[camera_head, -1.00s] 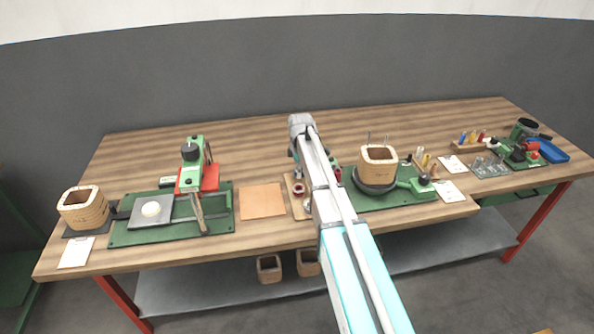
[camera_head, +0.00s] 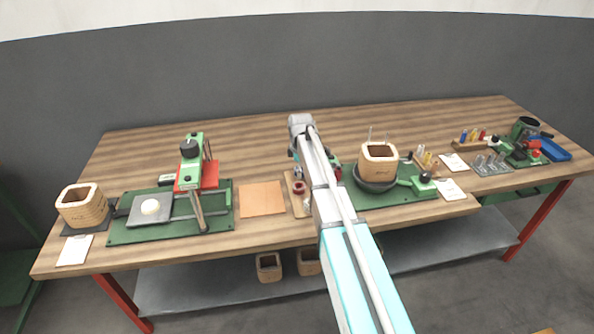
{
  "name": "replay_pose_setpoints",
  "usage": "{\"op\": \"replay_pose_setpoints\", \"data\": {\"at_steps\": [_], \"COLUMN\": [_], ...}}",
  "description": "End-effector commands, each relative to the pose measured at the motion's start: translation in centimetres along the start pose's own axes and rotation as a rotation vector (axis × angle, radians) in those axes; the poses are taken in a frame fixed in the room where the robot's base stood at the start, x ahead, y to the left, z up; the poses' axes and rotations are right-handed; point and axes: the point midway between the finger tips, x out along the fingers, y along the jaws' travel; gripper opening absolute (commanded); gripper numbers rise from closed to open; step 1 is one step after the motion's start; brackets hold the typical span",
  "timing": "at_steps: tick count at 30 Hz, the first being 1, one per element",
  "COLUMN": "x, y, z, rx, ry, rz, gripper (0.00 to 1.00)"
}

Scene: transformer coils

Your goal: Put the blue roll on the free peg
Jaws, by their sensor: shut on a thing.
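My gripper (camera_head: 293,155) is at the end of my outstretched arm, pointing down near the middle of the table. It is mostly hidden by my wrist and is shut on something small. A bluish bit, seemingly the blue roll (camera_head: 298,172), shows just below the jaws. Whether it touches anything below cannot be told. A narrow wooden board (camera_head: 299,208) lies under and in front of the gripper, with a dark red roll (camera_head: 299,187) on it. My arm covers part of the board, and I cannot make out a free peg.
An orange-brown mat (camera_head: 262,198) lies left of the board. Further left is a green winding machine (camera_head: 192,165). Right of my arm, a wooden coil block (camera_head: 379,164) stands on a dark round base. Bare wood lies behind my wrist.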

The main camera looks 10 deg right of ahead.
Motion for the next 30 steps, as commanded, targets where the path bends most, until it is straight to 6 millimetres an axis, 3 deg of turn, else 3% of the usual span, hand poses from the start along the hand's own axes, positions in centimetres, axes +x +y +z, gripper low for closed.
{"op": "replay_pose_setpoints", "data": {"at_steps": [10, 11, 17, 30], "x": [0.08, 0.08, 0.08, 0.08], "y": [0.01, 0.01, 0.01, 0.02], "z": [0.03, 0.03, 0.04, 0.05], "rx": [0.000, 0.000, 0.000, 0.001], "ry": [0.000, 0.000, 0.000, 0.000], "rz": [0.000, 0.000, 0.000, 0.000], "gripper": [0.31, 0.65, 0.99, 1.00]}}
